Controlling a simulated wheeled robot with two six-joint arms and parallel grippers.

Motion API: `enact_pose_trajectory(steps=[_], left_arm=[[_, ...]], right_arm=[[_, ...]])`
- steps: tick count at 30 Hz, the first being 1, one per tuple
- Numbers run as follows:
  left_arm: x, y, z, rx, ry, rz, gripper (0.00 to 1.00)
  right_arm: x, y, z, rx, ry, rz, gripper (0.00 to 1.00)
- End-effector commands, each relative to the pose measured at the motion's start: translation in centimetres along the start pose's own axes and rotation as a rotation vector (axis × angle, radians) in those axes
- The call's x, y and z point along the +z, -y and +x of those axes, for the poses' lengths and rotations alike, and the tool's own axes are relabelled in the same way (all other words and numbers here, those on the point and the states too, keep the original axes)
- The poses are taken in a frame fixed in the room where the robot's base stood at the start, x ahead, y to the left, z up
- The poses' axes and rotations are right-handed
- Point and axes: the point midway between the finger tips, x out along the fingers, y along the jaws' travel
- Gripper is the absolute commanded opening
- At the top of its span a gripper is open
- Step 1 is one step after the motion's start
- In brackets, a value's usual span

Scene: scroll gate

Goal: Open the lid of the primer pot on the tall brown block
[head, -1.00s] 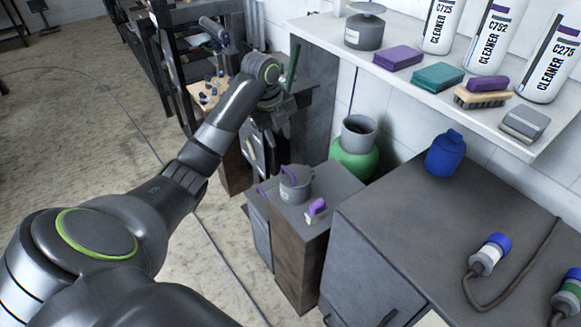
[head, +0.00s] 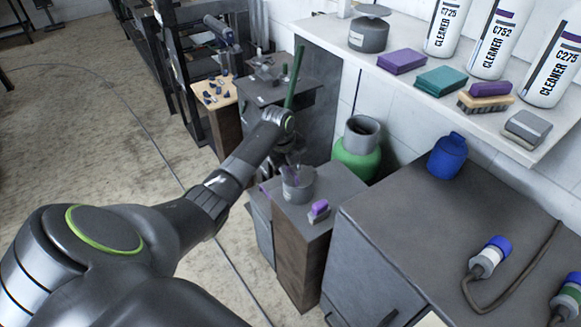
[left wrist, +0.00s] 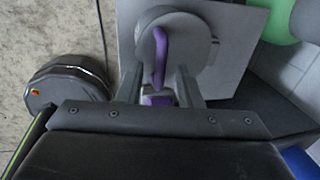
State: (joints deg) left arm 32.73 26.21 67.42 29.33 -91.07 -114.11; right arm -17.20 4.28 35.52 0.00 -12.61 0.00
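The grey primer pot (head: 298,188) stands on the tall brown block (head: 302,250), and its lid looks closed. In the left wrist view the round grey lid (left wrist: 200,40) carries a purple handle (left wrist: 159,55). My left gripper (head: 290,160) is just above and behind the pot in the head view, partly blurred into the dark background. In the left wrist view my left gripper (left wrist: 160,88) has its fingers apart, with the handle's line running between them; I see no grip on it. A second purple piece shows low between the fingers. My right gripper is out of view.
A grey cabinet (head: 375,250) with a blue jar (head: 446,154) is at the right. A shelf (head: 430,98) holds bottles and sponges above.

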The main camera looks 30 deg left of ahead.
Motion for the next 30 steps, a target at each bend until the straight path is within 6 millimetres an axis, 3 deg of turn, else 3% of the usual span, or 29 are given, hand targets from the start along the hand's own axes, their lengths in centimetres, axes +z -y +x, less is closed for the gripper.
enact_pose_trajectory(steps=[3,11,30], left_arm=[[0.0,0.0,0.0,0.000,0.000,0.000,0.33],[0.0,0.0,0.0,0.000,0.000,0.000,0.00],[0.0,0.9,-1.0,-0.002,0.000,-0.001,0.00]], right_arm=[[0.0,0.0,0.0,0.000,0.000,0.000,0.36],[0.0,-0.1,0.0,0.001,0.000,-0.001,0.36],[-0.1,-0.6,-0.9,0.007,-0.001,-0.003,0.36]])
